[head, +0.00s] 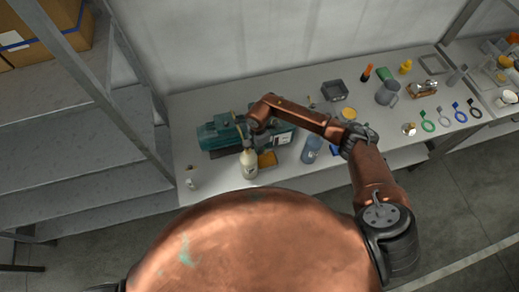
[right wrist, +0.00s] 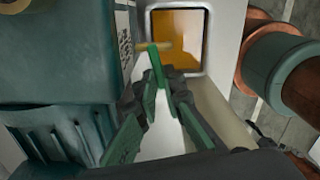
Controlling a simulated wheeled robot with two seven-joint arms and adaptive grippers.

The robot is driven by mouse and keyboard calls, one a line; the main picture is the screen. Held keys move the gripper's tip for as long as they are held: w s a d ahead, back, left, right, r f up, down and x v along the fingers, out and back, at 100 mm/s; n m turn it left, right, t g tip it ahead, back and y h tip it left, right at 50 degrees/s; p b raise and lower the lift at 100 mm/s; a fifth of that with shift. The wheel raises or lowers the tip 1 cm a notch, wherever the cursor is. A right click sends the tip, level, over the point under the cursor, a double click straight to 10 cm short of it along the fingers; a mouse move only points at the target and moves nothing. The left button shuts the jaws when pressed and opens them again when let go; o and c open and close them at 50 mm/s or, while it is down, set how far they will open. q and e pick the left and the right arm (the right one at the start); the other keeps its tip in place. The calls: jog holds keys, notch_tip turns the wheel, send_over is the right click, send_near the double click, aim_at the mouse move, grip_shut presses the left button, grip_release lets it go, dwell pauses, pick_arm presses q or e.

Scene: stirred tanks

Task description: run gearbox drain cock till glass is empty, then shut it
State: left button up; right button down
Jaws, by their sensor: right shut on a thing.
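The green gearbox (head: 217,137) stands on the bench in the head view and fills the left of the right wrist view (right wrist: 60,55). An amber-filled tray (right wrist: 180,35) lies below, also in the head view (head: 267,159). I cannot make out the glass or its level. My left gripper is not in view.
A cream bottle (head: 249,165) stands close in front of the gearbox, near my right gripper. A blue bottle (head: 312,149) stands to the right under my right arm. A grey jug (head: 387,93), a dark bin (head: 334,90) and several ring-ended tools lie farther right.

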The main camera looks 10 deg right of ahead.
jog(key=shift+w+m, duration=0.15)
jog(key=shift+m, duration=0.45)
jog(key=c, duration=2)
grip_release()
jog(key=shift+r, duration=0.1)
jog(key=shift+c, duration=0.2)
